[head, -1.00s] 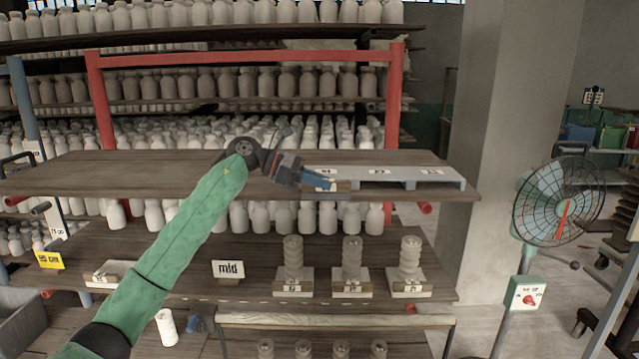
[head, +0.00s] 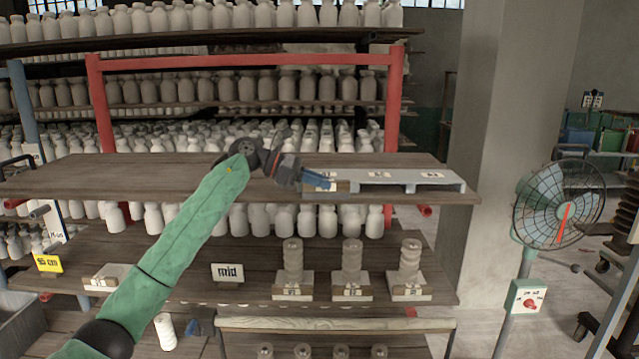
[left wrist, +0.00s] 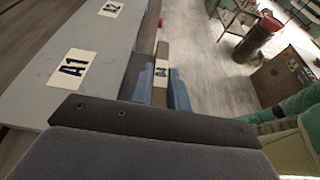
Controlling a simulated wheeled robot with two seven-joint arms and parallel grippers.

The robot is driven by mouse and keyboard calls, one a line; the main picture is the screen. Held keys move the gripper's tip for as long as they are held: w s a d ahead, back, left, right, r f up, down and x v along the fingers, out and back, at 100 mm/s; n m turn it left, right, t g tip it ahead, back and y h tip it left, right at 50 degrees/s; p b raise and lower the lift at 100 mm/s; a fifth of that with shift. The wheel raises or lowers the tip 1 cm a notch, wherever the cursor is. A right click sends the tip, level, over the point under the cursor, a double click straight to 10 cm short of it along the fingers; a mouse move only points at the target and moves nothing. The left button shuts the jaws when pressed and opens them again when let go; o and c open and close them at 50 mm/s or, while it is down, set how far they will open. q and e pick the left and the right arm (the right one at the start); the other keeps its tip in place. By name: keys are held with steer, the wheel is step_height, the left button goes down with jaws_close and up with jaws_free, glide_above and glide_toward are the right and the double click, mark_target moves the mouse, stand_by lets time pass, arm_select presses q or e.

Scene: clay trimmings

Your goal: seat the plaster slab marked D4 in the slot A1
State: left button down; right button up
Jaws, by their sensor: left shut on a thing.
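My left gripper (head: 319,181) is at the front edge of the upper shelf, at the left end of a grey rack (head: 405,177). In the left wrist view its blue fingers (left wrist: 162,88) are shut on a narrow tan slab (left wrist: 162,50) with a white label that seems to read D4. The slab also shows in the head view (head: 343,187) in front of the rack. The rack's A1 label (left wrist: 72,69) and A2 label (left wrist: 111,9) show on its top, beside the slab. The slot under A1 is hidden. My right gripper is out of view.
The upper shelf (head: 120,175) is bare left of the rack. A lower shelf holds several white blocks with stacked discs (head: 352,265) and a "mid" sign (head: 227,272). A fan (head: 558,205) stands at right, past a pillar (head: 510,130).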

arm_select(q)
steer(key=shift+w, duration=1.05)
steer(key=c, duration=1.3)
jaws_free()
steer(key=shift+a+b, duration=0.1)
steer(key=shift+b, duration=0.2)
steer(key=b+v, duration=0.2)
steer(key=v, duration=0.5)
steer(key=shift+a+r+b, duration=0.1)
steer(key=shift+a+b, duration=0.15)
steer(key=shift+b, duration=0.1)
